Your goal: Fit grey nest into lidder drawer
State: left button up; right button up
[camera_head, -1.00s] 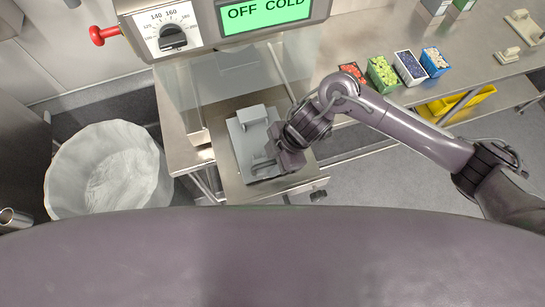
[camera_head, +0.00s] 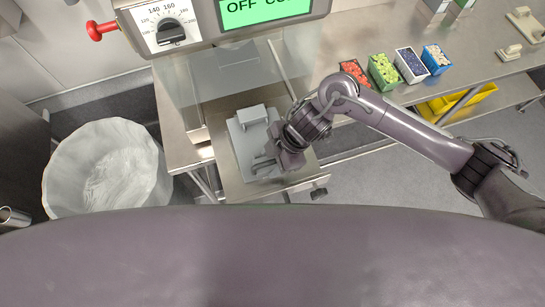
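The grey nest (camera_head: 243,140) is a flat plate with a raised block at its far end and a handle at its near end. It lies on the pulled-out metal drawer (camera_head: 238,190) of the lidder (camera_head: 225,70); whether it is fully seated I cannot tell. My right gripper (camera_head: 272,162) is at the near right of the nest, at its handle. The wrist hides part of the fingers and the nest's right side, so its grip cannot be made out. My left gripper is not in view.
The lidder's display (camera_head: 265,10) reads OFF, beside a dial (camera_head: 170,31) and a red knob (camera_head: 101,30). A lined bin (camera_head: 107,170) stands at left. Several small boxes, including a green one (camera_head: 384,71), stand on the right counter. A yellow tray (camera_head: 455,103) is below.

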jog(key=o, duration=0.3)
jog(key=shift+f, duration=0.1)
jog(key=v, duration=0.8)
jog(key=shift+b, duration=0.4)
